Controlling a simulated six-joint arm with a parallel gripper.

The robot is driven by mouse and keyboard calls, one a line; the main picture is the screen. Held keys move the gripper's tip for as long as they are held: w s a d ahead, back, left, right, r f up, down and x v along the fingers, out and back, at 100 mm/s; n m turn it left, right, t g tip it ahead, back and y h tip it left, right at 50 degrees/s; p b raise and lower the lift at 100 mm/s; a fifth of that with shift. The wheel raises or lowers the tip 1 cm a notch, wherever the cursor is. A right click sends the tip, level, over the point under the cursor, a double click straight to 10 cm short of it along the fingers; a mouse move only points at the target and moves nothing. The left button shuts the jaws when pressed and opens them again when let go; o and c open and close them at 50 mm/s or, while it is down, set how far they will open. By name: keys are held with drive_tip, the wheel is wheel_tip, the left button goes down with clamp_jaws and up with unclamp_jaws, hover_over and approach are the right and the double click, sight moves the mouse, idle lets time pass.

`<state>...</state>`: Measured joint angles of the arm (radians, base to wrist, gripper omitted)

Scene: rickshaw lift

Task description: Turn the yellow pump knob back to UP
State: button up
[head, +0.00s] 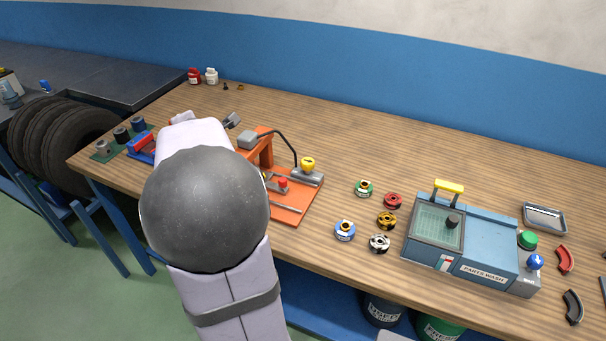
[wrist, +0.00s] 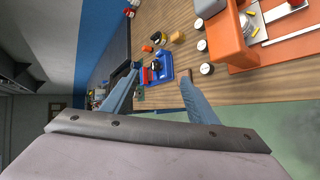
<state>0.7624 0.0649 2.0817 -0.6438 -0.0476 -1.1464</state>
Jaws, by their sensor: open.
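The yellow pump knob (head: 308,163) sits on top of a grey pump block (head: 306,178) on the orange press base (head: 290,211), right of the orange upright. A black hose runs from the pump block to a grey box (head: 247,140) on the press. I cannot read the knob's pointing direction or any UP mark. In the head view my arm covers the left part of the press and hides most of my gripper. In the wrist view my gripper (wrist: 160,73) has its two fingers spread with nothing held between them. The orange press (wrist: 232,42) is right of the fingers there.
A blue and red fixture (head: 140,145) stands left of my arm; it shows beyond the fingers in the wrist view (wrist: 164,67). Several coloured spools (head: 387,220) lie right of the press, before the parts washer (head: 437,231). The bench behind the press is clear.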

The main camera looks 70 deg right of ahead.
drive_tip(key=s+d+n+t+h+b, duration=0.1)
drive_tip(key=s+d+n+h+b, duration=0.25)
drive_tip(key=d, duration=0.65)
drive_tip(key=n+t+h+b, duration=0.1)
drive_tip(key=n+t+b, duration=0.2)
drive_tip(key=n+b, duration=1.05)
hover_over(305, 158)
drive_tip(key=w+a+b, duration=0.1)
drive_tip(key=a+b, duration=0.1)
drive_tip(key=a, duration=0.2)
wheel_tip(305, 158, down, 9)
drive_tip(key=m, duration=0.3)
drive_tip(key=shift+n+h, duration=0.25)
drive_tip(key=shift+n, duration=0.25)
drive_tip(key=s+f+b, duration=0.1)
drive_tip(key=f+b, duration=0.1)
drive_tip(key=f, duration=0.1)
drive_tip(key=s+f+b, duration=0.2)
drive_tip(key=f, duration=0.1)
drive_tip(key=s+f+b, duration=0.1)
drive_tip(key=f+b, duration=0.1)
drive_tip(key=f, duration=0.1)
drive_tip(key=shift+s+d+f, duration=0.1)
drive_tip(key=shift+s+d, duration=0.25)
drive_tip(key=shift+s, duration=0.05)
drive_tip(key=shift+w, duration=0.1)
drive_tip(key=shift+p+x, duration=0.65)
drive_tip(key=shift+x, duration=2.95)
